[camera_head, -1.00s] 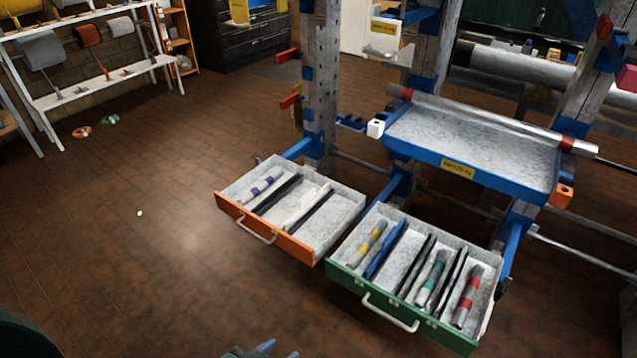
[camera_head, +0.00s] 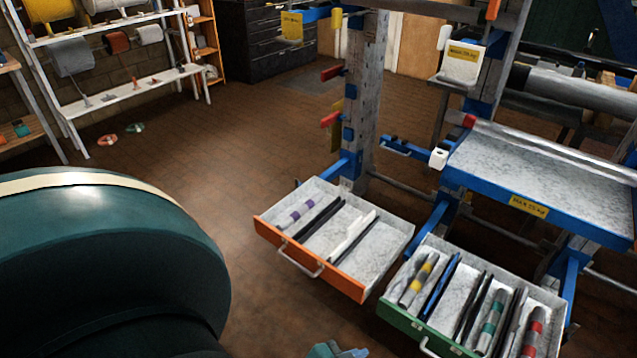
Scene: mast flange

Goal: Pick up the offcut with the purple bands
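The offcut with the purple bands (camera_head: 300,212) is a grey rod lying in the left compartment of the open orange-fronted drawer (camera_head: 318,272). A dark divider stands just right of it. A piece of one of my arms shows at the bottom edge, but neither gripper's fingers can be made out. A large dark green rounded part of mine fills the lower left, well apart from the offcut. Nothing touches the offcut.
The green-fronted drawer (camera_head: 415,328) stands open to the right, with yellow-, teal- and red-banded rods between dividers. A blue-edged tray (camera_head: 550,185) sits above it. A blue-fitted wooden post (camera_head: 364,100) rises behind the orange drawer. The floor (camera_head: 235,150) left of the drawers is clear.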

